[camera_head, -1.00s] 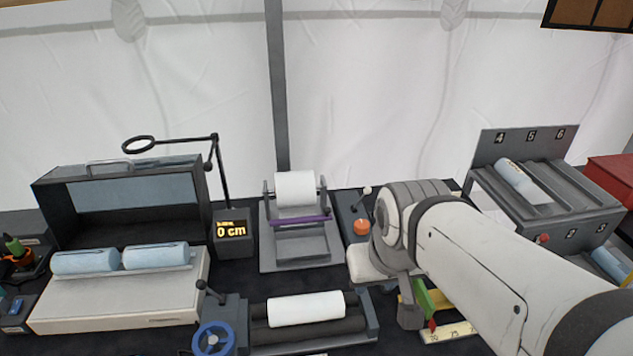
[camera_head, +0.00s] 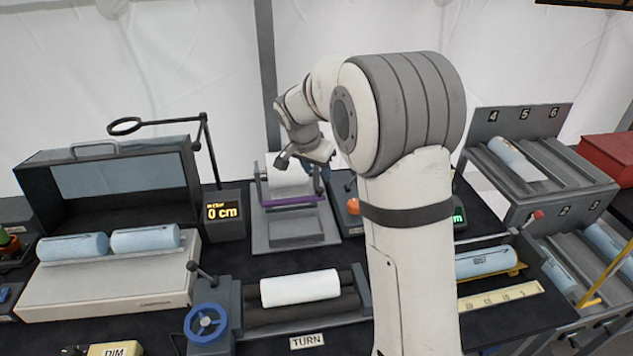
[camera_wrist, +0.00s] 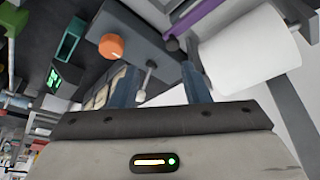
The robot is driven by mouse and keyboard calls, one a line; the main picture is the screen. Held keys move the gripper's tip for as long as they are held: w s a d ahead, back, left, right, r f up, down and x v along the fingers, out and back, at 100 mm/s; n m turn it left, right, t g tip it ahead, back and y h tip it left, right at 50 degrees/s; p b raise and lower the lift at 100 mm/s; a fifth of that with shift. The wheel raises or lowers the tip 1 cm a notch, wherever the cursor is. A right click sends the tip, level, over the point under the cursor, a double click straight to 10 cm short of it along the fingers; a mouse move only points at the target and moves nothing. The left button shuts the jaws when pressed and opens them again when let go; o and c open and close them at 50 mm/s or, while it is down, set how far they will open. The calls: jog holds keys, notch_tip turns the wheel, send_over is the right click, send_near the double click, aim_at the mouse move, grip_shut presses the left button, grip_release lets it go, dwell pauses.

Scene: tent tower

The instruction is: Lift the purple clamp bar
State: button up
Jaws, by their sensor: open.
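The purple clamp bar (camera_head: 294,200) lies across the front of a grey roll stand (camera_head: 262,232), below a white roll (camera_head: 287,176). In the wrist view the purple bar (camera_wrist: 186,10) shows near the top edge, left of the white roll (camera_wrist: 250,55). My gripper (camera_head: 321,176) is above the right end of the stand, partly hidden by my wrist. In the wrist view my gripper (camera_wrist: 160,82) is open, its two blue-grey fingers apart. The bar is not between the fingers.
An orange knob (camera_wrist: 111,46) and a thin lever with a pale tip (camera_wrist: 142,96) are close to my fingers. A white roll (camera_head: 300,288) lies on the turning rollers in front. A display box (camera_head: 223,212) stands left of the stand.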

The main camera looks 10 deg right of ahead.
aim_at(320, 189)
jog(key=shift+m, duration=0.4)
jog(key=x, duration=0.3)
jog(key=w+p+x, duration=0.1)
jog(key=x, duration=0.2)
jog(key=w+a+x, duration=0.1)
jog(key=x, duration=0.3)
jog(key=shift+r, duration=0.1)
grip_shut()
